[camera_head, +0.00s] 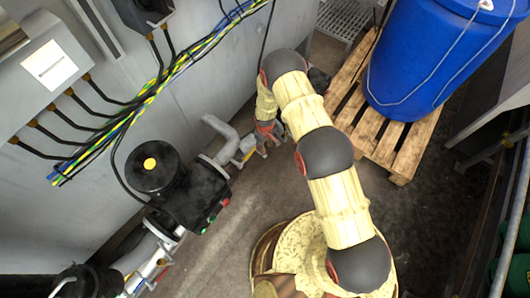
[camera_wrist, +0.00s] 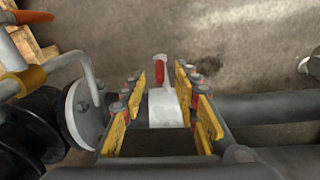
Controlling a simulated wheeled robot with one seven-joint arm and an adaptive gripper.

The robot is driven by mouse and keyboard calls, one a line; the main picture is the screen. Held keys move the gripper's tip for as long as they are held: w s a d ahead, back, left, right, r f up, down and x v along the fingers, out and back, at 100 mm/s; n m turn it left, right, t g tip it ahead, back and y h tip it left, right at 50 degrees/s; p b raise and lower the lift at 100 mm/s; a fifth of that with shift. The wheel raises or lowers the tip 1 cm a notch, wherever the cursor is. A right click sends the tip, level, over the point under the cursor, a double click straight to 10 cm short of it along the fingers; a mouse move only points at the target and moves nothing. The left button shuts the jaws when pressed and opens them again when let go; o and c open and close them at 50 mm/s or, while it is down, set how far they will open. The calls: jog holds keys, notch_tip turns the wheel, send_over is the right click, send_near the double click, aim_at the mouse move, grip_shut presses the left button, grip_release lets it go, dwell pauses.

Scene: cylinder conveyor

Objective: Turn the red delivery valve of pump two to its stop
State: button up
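A red valve lever (camera_wrist: 158,70) shows in the wrist view, on top of a pale grey valve body (camera_wrist: 165,108). My gripper (camera_wrist: 163,100) is open, with yellow-padded fingers on the left and right of that body. The lever stands near the far ends of the pads, closer to the left one; I cannot tell whether they touch. In the head view my gripper (camera_head: 268,137) reaches down to the piping beside the wall, and its fingers hide most of the valve there. A black pump motor (camera_head: 155,170) with a yellow cap stands to its left; I see no pump number.
Grey pipes (camera_wrist: 270,108) run just under the fingers, and a dark flange (camera_wrist: 85,112) stands at left. An orange-red handle (camera_wrist: 25,17) shows at upper left. A blue drum (camera_head: 425,55) on a wooden pallet (camera_head: 400,160) stands right of my arm. Cables run along the wall.

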notch_tip(320, 180, down, 8)
jog(key=shift+r+b, duration=0.2)
jog(key=shift+b, duration=0.8)
jog(key=c, duration=0.8)
jog(key=shift+s, duration=0.1)
grip_shut()
